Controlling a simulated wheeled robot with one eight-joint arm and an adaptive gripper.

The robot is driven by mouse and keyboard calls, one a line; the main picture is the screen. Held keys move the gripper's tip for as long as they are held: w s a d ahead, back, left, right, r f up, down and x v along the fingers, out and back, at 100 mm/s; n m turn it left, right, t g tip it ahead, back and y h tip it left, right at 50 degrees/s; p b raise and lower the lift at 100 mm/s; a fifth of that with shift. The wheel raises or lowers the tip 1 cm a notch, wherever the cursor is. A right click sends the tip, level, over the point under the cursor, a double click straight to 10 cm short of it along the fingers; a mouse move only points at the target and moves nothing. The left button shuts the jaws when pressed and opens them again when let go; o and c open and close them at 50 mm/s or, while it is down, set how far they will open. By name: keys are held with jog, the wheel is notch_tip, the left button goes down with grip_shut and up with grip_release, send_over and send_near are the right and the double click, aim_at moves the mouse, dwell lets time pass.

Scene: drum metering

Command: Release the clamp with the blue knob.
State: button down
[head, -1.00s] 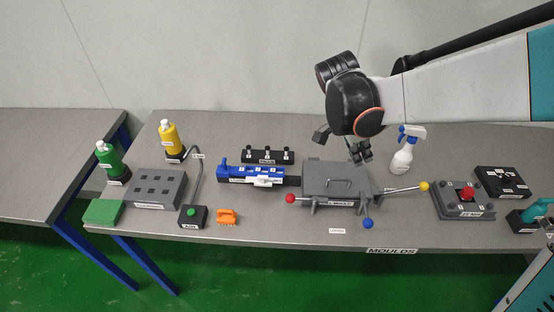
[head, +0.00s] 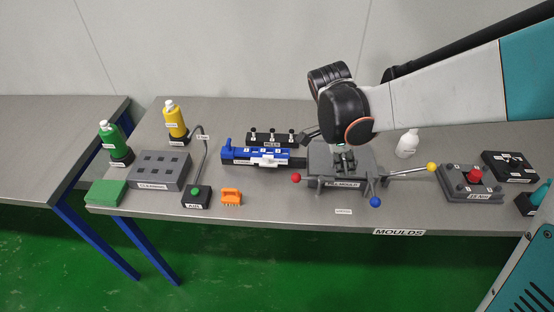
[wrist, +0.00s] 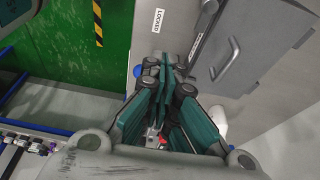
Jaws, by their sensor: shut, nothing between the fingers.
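The clamp's blue knob (head: 375,202) stands at the front right corner of the grey mould (head: 335,183), on a short lever near the bench's front edge. A red knob (head: 296,178) is at the mould's left and a yellow knob (head: 432,167) ends a long lever at its right. My gripper (head: 345,168) is above the mould lid, behind and left of the blue knob, and apart from it. In the wrist view my gripper's fingers (wrist: 165,85) are closed together and empty.
A blue fixture (head: 255,156) stands left of the mould and a grey block with a red button (head: 473,174) stands right. The bench front by the small label (head: 343,211) is clear.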

aim_at(372, 188)
jog(key=d+f+b, duration=0.1)
jog(key=d+f, duration=0.1)
jog(key=f, duration=0.1)
jog(key=d+f+b, duration=0.1)
jog(key=d+f, duration=0.1)
jog(key=f, duration=0.1)
jog(key=d+f+b, duration=0.2)
jog(key=f, duration=0.1)
jog(key=shift+d+f, duration=0.2)
jog(key=shift+d, duration=0.1)
